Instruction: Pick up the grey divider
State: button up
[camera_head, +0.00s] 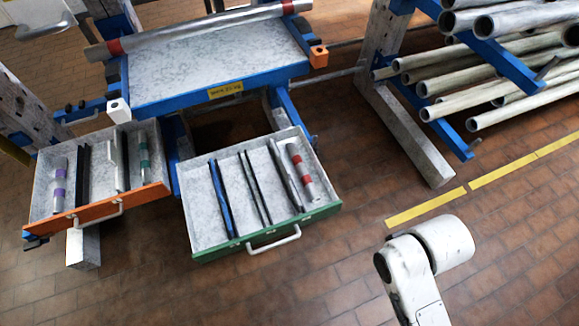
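A grey divider (287,176) stands in the green-fronted drawer (206,253), between a dark divider (257,188) and a grey tube with red bands (302,172). A blue divider (221,198) is at the left of that drawer. The orange-fronted drawer (84,213) holds a pale grey divider (114,164) and a dark divider (83,174). I cannot tell which grey piece the task names. My gripper is outside the picture; only a white part of my arm shows at the lower right.
Tubes with purple bands (59,184) and green bands (144,159) lie in the orange drawer. A long red-banded tube (200,32) lies across the blue-edged bench (215,65). A pipe rack (430,110) stands at right. Brick floor before the drawers is clear.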

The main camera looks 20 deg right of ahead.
aim_at(281, 162)
jog(key=i+j+z, duration=0.2)
jog(key=i+j, duration=0.15)
jog(key=i+j+z, duration=0.2)
jog(key=j, duration=0.3)
jog(key=i+j+z, duration=0.2)
jog(key=i+j, duration=0.2)
jog(key=j, duration=0.1)
